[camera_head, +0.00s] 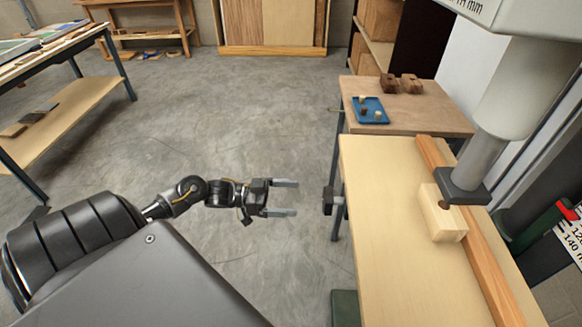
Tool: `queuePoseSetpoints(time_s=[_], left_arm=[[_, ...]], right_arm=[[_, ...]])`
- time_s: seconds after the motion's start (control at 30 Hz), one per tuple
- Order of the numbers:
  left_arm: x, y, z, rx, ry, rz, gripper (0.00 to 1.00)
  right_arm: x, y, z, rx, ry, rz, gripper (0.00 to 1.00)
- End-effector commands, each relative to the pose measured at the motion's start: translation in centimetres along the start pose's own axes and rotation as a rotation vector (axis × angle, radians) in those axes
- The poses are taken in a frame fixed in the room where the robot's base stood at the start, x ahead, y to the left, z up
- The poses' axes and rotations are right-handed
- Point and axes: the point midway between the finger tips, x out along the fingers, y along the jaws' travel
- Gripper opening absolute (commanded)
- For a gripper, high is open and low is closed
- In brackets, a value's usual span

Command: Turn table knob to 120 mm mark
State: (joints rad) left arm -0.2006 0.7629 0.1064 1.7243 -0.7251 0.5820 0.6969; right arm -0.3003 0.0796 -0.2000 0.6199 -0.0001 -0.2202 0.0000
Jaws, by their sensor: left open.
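A dark knob (328,201) sticks out from the left edge of the pale wooden work table (385,250) of the machine. A white scale (570,238) at the right picture edge shows 120 and 140 mm marks and is partly cut off. A red part (566,210) sits just above the scale; the exact reading cannot be told. My left gripper (290,198) is open and empty, its two fingers pointing right toward the knob, with a gap between fingertips and knob. My right gripper is not in view.
A drill-like machine head (465,185) stands over a pale wood block (437,215) beside a long orange-brown wooden strip (485,265). Behind it, a side table (430,115) holds a blue tray (370,112) and brown blocks (400,84). Open grey floor surrounds my left arm.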

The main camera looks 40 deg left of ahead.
Motion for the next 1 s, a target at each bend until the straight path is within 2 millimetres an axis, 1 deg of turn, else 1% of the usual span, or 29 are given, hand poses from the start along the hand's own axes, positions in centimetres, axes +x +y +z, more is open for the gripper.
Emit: queuePoseSetpoints(time_s=[0.17,0.23,0.33,0.5,0.67,0.77,0.87,1.0], left_arm=[[0.0,-0.1,-0.4,0.007,-0.010,0.005,0.97],[0.1,0.4,0.2,0.007,-0.049,0.029,0.97],[0.2,0.6,1.0,0.016,-0.080,0.040,0.97],[-0.1,0.5,1.6,0.013,-0.056,0.021,0.97],[-0.1,-0.1,0.8,0.008,-0.001,-0.002,0.97],[0.1,-0.1,0.7,0.000,0.001,-0.001,0.97],[0.8,-0.1,0.6,0.001,0.003,-0.001,0.97],[2.9,-0.1,0.4,0.001,0.004,0.000,0.97]], right_arm=[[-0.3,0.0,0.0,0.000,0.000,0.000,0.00],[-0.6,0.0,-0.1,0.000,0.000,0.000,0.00],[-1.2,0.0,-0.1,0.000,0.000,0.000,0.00],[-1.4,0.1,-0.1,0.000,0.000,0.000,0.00],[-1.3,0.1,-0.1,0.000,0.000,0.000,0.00],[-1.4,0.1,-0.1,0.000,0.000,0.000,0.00],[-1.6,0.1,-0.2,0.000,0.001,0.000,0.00],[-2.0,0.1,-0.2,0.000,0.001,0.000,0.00]])
